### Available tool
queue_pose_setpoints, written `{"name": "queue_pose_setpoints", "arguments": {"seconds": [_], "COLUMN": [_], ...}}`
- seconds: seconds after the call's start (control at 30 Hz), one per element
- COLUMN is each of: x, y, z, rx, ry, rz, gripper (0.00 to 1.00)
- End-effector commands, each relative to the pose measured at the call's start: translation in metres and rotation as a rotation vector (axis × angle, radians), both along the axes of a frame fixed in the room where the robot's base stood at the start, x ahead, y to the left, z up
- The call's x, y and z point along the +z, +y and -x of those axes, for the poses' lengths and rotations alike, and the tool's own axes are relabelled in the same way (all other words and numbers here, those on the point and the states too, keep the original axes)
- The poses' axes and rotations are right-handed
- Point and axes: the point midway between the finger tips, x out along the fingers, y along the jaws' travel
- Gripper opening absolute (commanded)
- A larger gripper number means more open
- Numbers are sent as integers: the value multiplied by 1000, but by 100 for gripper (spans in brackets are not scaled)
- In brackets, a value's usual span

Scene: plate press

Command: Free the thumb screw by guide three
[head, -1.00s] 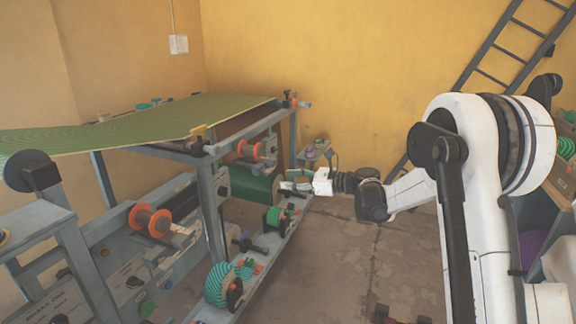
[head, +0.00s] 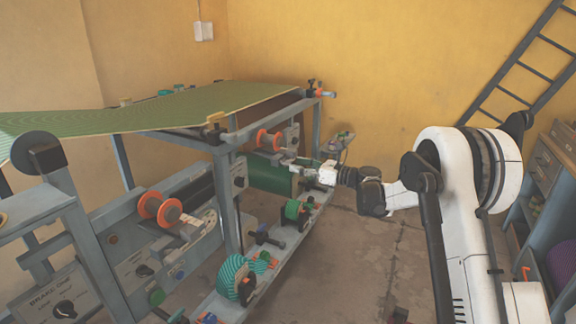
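My gripper (head: 298,167) reaches in from the right, close to the far end of the press frame (head: 229,205). In the picture it lies beside the dark green roller (head: 266,174) and below an upper spool with orange flanges (head: 268,140). The fingers are too small to tell open from shut, or whether they touch anything. I cannot make out the thumb screw or tell which guide is guide three. Small dark and blue fittings with an orange part (head: 314,90) sit at the frame's top far corner.
A green sheet (head: 150,112) covers the top of the frame. Another orange-flanged spool (head: 160,207) is nearer. Green spools (head: 291,210) and (head: 236,276) stand on the low rail.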

Motion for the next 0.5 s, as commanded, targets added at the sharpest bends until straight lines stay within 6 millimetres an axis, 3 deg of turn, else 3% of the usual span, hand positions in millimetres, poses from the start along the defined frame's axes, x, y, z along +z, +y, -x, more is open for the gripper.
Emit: {"name": "queue_pose_setpoints", "arguments": {"seconds": [0.2, 0.5], "x": [-1, 0], "y": [29, 40], "z": [-13, -19], "rx": [1, -1], "ry": [0, 0], "rz": [0, 0], "gripper": [38, 38]}}
